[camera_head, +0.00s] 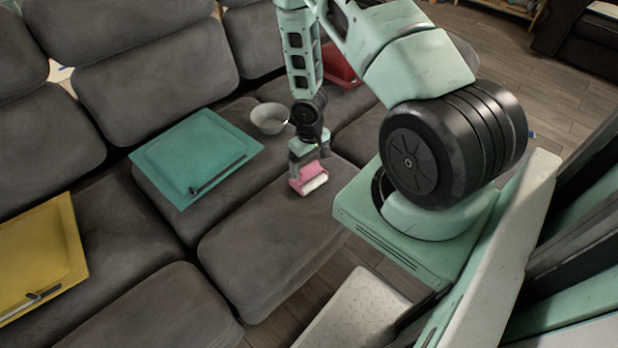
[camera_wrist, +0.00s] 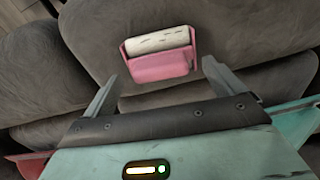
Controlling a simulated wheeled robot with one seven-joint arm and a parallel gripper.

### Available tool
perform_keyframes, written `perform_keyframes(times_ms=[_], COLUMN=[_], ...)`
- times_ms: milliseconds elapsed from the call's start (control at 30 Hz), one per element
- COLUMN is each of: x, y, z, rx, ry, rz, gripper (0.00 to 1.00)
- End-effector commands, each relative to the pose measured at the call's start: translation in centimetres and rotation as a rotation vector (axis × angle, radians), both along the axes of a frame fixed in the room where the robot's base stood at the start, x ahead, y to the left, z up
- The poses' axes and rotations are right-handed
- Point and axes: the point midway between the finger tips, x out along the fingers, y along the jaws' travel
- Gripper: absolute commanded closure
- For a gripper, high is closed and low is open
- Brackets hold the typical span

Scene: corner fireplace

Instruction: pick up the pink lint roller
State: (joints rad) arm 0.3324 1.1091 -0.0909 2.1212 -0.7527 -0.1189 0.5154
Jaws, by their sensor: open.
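The pink lint roller (camera_head: 309,178) lies on the grey sofa seat, with its white roll facing the front edge of the cushion. In the wrist view the lint roller (camera_wrist: 160,66) shows whole, its pink body nearer my gripper and its white roll farther away. My gripper (camera_head: 307,168) is close above and behind it in the head view. In the wrist view my gripper (camera_wrist: 157,74) is open and empty, with one finger to each side of the pink body. I cannot tell whether a finger touches it.
A teal tray (camera_head: 170,158) with a dark utensil, a grey bowl (camera_head: 268,126), a red object (camera_head: 338,66) and a yellow tray (camera_head: 65,225) with a utensil rest on the sofa (camera_head: 262,245). Wooden floor (camera_head: 540,85) lies beyond.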

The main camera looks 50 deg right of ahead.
Motion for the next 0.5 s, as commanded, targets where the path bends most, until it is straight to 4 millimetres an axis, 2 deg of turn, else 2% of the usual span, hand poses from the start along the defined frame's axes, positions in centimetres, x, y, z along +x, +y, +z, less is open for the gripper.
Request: perform_keyframes(times_ms=[100,200,500], x=[0.3,0.2,0.3], y=[0.0,-0.1,-0.1], z=[-2.0,-2.9,-3.3], rx=[0.0,-0.001,0.0], ry=[0.002,0.001,0.0], rz=[0.001,0.001,0.0], gripper=[0.06,0.06,0.06])
